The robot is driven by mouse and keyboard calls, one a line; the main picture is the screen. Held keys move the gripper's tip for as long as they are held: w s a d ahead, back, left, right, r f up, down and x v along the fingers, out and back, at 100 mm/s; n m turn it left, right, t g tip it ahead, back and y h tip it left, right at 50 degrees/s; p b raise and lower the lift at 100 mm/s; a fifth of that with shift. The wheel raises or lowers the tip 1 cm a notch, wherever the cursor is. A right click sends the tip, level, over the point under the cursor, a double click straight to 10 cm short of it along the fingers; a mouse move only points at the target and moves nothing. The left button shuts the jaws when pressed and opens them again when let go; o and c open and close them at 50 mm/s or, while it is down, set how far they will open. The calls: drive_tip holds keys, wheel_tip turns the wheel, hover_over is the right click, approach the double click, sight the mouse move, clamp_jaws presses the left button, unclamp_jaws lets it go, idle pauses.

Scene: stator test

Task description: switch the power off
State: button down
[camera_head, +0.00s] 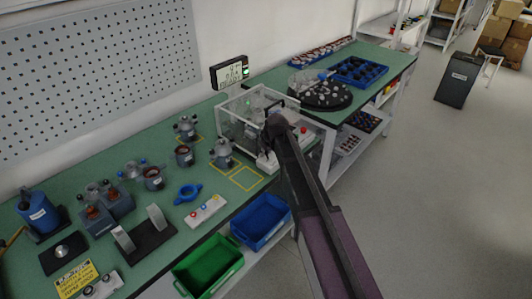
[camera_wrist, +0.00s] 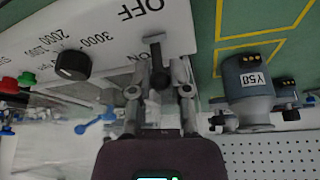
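A white control panel (camera_wrist: 95,28) with OFF and ON lettering shows upside down in the wrist view. I cannot tell whether either finger touches the lever. In the head view, the panel (camera_head: 267,163) sits at the front of a clear-walled test box on the bench. My arm and wrist hide the switch there.
Beside the lever are a black knob (camera_wrist: 72,65) with speed numbers and a red button (camera_wrist: 9,86). A grey motor marked Y50 (camera_wrist: 247,78) stands close on the gripper's right in the wrist view. The clear-walled box (camera_head: 235,120) is near my wrist. Open floor (camera_head: 440,200) lies right.

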sight(271, 162)
drive_tip(key=shift+d, duration=0.15)
drive_tip(key=shift+s+f, duration=0.1)
drive_tip(key=shift+s, duration=0.1)
drive_tip(key=shift+s+d+t+y+b, duration=0.25)
drive_tip(key=shift+t+y+b, duration=0.35)
drive_tip(key=shift+y+b, duration=0.25)
drive_tip(key=shift+s+d+f+t+y+b, duration=0.1)
drive_tip(key=shift+s+d+t+y+b, duration=0.1)
drive_tip(key=shift+t+y+b, duration=0.75)
drive_tip(key=t+y+b, duration=0.1)
drive_tip(key=b, duration=0.1)
drive_tip(key=t+y+b, duration=0.1)
drive_tip(key=b, duration=0.2)
drive_tip(key=shift+s+d+y, duration=0.3)
drive_tip(key=shift+d, duration=0.1)
drive_tip(key=shift+d+m+t+y+b, duration=0.15)
drive_tip(key=shift+m+t+y+b, duration=0.25)
drive_tip(key=shift+b, duration=0.65)
drive_tip(key=shift+r, duration=0.2)
drive_tip(key=c, duration=0.6)
unclamp_jaws()
